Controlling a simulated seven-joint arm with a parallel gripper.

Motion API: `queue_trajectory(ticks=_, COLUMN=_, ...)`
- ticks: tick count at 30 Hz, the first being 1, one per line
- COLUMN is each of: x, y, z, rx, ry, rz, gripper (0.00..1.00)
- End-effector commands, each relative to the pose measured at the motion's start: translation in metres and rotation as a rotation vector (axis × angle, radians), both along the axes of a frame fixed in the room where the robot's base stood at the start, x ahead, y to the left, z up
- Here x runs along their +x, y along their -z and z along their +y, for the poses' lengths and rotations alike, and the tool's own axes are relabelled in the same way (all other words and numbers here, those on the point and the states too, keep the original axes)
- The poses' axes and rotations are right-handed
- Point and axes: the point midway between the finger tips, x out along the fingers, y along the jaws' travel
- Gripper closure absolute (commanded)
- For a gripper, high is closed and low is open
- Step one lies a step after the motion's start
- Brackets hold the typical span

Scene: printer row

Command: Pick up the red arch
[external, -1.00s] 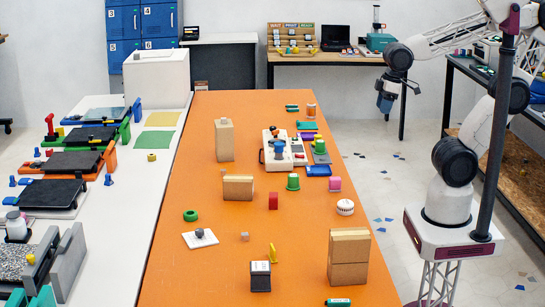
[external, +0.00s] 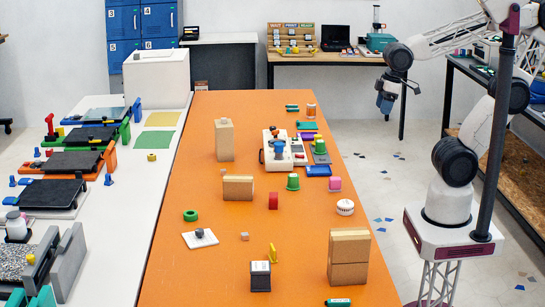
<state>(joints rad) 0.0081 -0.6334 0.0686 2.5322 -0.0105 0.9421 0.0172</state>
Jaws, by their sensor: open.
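A small red piece (external: 273,201) stands on the orange table, right of a tan block and left of a white round piece. It is the likely red arch, but it is too small here to make out an arch opening. My gripper (external: 385,108) hangs in the air beyond the right edge of the orange table, far from the red piece. It is open, and nothing shows in it.
Tan blocks (external: 238,188) stand left of the red piece, with a taller pair (external: 348,258) at front right. A white machine (external: 285,150), a green cup (external: 293,182) and a pink piece (external: 334,184) are behind. Bare table surrounds the red piece.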

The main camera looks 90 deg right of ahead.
Motion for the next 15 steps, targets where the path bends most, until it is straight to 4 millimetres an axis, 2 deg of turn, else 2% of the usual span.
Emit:
queue_trajectory(ticks=8, x=0.004, y=0.001, z=0.001, rx=0.012, ry=0.011, rz=0.012, gripper=0.38)
queue_trajectory(ticks=15, x=0.023, y=0.008, z=0.007, rx=0.083, ry=0.079, rz=0.072, gripper=0.38)
